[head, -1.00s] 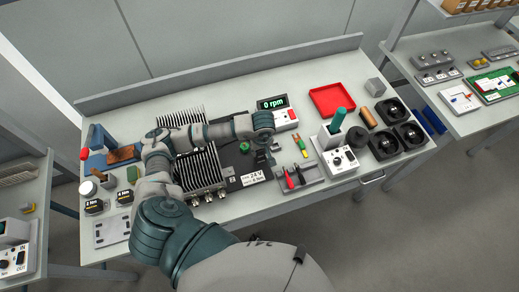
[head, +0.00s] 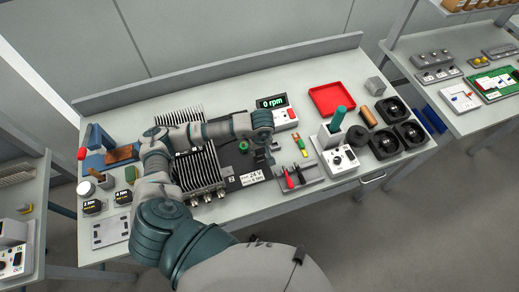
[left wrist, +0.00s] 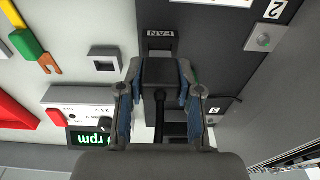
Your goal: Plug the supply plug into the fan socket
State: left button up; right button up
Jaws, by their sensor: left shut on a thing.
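The FAN label (left wrist: 160,32) shows just beyond the plug on the dark unit. The fan socket's opening is hidden by the plug and fingers, so I cannot tell whether the plug is seated. My right gripper is not in view.
A small grey square holder (left wrist: 104,62) lies beside the plug. The display (head: 271,102) reads 0 rpm. A red tray (head: 332,99), black fans (head: 384,144), a screwdriver stand (head: 338,155) and a tool holder (head: 297,178) stand to the right. The finned heat sink (head: 198,171) is close left.

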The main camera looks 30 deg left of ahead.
pick_arm(q)
jog(key=shift+f, duration=0.2)
jog(key=shift+f+b, duration=0.3)
jog(key=shift+b, duration=0.2)
jog(key=shift+f+b, duration=0.65)
jog(key=shift+f, duration=0.1)
jog(key=o, duration=1.1)
jog(key=shift+r, duration=0.1)
jog(key=r, duration=0.7)
jog(key=d+r, duration=0.1)
jog(key=r, duration=0.3)
jog(key=shift+s+r, duration=0.3)
jog(key=shift+s, duration=0.1)
